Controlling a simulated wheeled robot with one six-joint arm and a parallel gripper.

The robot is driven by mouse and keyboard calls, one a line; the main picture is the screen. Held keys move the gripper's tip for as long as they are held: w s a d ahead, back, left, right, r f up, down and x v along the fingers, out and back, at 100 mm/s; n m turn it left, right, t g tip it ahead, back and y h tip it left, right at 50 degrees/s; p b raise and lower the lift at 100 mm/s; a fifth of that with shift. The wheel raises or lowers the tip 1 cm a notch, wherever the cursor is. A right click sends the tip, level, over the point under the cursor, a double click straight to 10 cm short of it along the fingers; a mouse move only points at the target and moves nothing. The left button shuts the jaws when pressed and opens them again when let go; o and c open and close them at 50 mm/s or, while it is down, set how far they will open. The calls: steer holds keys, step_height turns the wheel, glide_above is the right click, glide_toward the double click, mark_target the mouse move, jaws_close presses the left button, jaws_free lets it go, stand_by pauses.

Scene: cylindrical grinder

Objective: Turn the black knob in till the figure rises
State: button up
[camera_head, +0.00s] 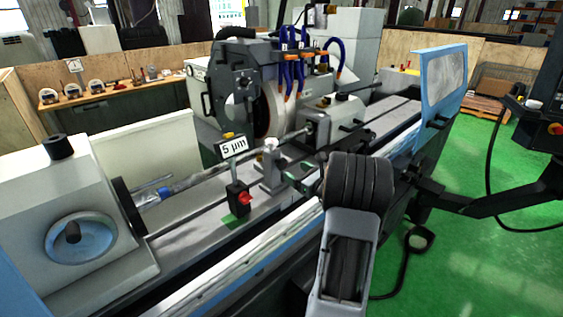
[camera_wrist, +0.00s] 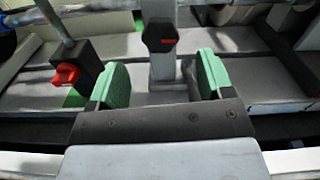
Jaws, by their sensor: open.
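The black knob (camera_wrist: 160,38) shows in the wrist view with a red mark on its face, on a light grey post. My gripper (camera_wrist: 162,72) is open, with one green finger pad on each side below the knob. The pads look apart from it, and nothing is between them but the post behind. In the head view my gripper (camera_head: 300,176) is beside the grey post (camera_head: 270,172) on the machine bed; the knob is not clear there.
In the wrist view the red knob (camera_wrist: 66,75) on its black block stands close left of my gripper. A long bar (camera_head: 205,180) runs along the bed behind the post. The grinding wheel (camera_head: 262,108) stands farther back.

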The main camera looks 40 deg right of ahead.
mark_target(284, 164)
steer(key=w, duration=0.2)
steer(key=w+p, duration=0.1)
steer(key=w, duration=0.2)
steer(key=w+a+p, duration=0.1)
steer(key=w, duration=0.2)
steer(key=c, duration=0.9)
steer(key=shift+c, duration=0.2)
steer(key=shift+m, duration=0.3)
steer(key=m+b, duration=0.1)
steer(key=m, duration=0.1)
steer(key=shift+m, duration=2)
steer(key=shift+d, duration=0.1)
